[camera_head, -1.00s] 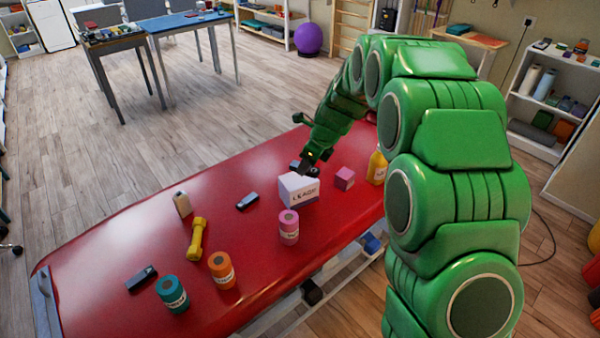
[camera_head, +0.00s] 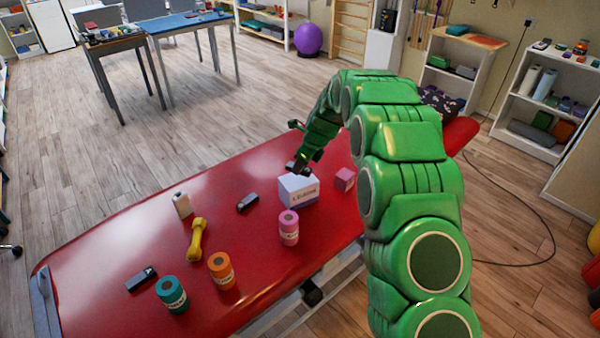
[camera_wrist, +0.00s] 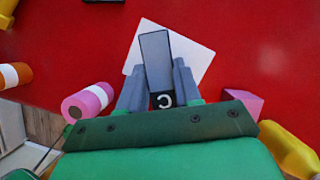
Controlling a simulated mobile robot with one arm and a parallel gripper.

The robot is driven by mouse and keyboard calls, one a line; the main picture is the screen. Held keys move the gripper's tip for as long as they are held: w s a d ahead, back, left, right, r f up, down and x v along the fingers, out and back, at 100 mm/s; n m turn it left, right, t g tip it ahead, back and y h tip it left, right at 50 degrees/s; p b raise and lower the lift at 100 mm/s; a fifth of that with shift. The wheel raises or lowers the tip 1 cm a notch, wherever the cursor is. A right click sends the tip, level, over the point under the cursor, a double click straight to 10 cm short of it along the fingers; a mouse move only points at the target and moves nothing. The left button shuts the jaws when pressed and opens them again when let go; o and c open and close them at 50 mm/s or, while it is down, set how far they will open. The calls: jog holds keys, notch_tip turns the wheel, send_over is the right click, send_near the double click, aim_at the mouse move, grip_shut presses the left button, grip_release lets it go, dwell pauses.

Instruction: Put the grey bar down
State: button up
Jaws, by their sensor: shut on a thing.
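My gripper (camera_wrist: 154,88) is shut on the grey bar (camera_wrist: 155,52), whose dark near end carries a white letter. In the wrist view the bar lies between the two grey fingers, with the white box behind it. In the head view my gripper (camera_head: 300,167) is at the back edge of the white box (camera_head: 298,190), which stands on the red treatment table (camera_head: 130,232). The bar is small and dark there. Whether it touches the box or table I cannot tell.
A pink cube (camera_head: 345,179) and a pink roll (camera_head: 289,228) stand close to the box.

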jog(key=shift+w+a+f, duration=0.1)
jog(key=shift+w+f, duration=0.4)
jog(key=shift+f, duration=1.55)
jog(key=shift+f, duration=0.1)
jog(key=o, duration=1)
jog(key=shift+o, duration=0.2)
